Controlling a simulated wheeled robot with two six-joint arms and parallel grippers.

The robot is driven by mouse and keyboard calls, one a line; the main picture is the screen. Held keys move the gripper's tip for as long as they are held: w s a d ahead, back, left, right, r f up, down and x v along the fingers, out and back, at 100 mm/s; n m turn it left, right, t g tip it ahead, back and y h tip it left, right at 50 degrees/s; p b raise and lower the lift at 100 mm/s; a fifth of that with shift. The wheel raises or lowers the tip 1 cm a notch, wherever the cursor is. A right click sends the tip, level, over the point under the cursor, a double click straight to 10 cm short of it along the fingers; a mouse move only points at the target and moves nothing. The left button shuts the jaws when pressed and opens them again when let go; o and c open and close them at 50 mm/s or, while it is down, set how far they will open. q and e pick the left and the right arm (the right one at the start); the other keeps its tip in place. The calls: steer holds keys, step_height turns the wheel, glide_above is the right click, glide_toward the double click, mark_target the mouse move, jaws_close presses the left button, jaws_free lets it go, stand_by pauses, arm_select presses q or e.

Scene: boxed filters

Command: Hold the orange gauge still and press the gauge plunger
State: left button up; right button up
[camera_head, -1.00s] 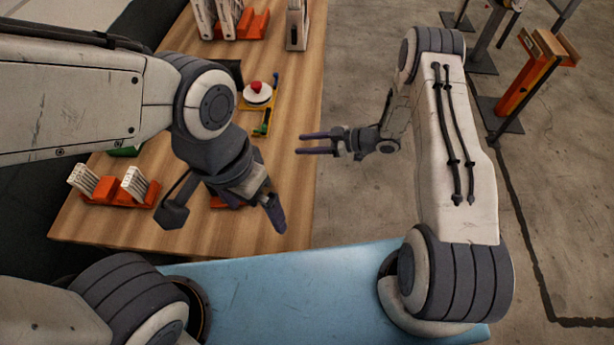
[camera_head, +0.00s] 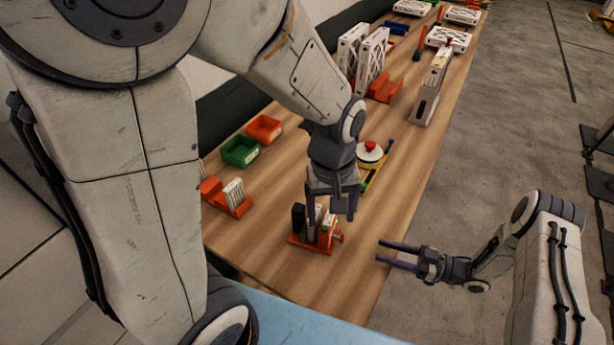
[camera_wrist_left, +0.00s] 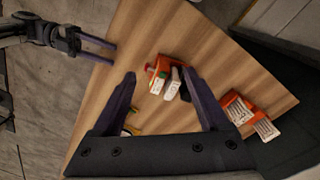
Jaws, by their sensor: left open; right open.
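The orange gauge (camera_head: 312,240) stands on the wooden table near its front end, with a dark block at its left and a red knob (camera_head: 339,238) on its right side. I take this knob to be the plunger. My left gripper (camera_head: 332,212) is open above the gauge, its fingers pointing down. In the left wrist view the gauge (camera_wrist_left: 157,70) shows ahead, between and beyond the open fingertips (camera_wrist_left: 162,78). My right gripper (camera_head: 382,252) is open and empty, to the right of the gauge near the table edge, its fingers pointing left at it.
A red-topped white button (camera_head: 370,151) stands behind my left gripper. Green (camera_head: 239,151) and orange (camera_head: 264,129) bins and an orange rack with white filters (camera_head: 234,196) lie to the left. White framed filters (camera_head: 372,56) stand farther back. The table between gauge and right edge is clear.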

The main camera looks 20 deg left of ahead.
arm_select(q)
steer(key=w+a+f+n, duration=0.4)
steer(key=w+a+n, duration=0.1)
steer(key=n, duration=0.7)
glide_above(297, 218)
steer(key=w, duration=0.2)
steer(key=f, duration=0.4)
steer(key=shift+s+a+f, duration=0.2)
steer(key=shift+s, duration=0.05)
steer(key=shift+w+a+f+n, duration=0.1)
steer(key=shift+f+n, duration=0.15)
steer(key=shift+n, duration=0.15)
step_height(297, 218, down, 10)
steer(key=shift+f, duration=0.1)
jaws_close()
arm_select(e)
jaws_close()
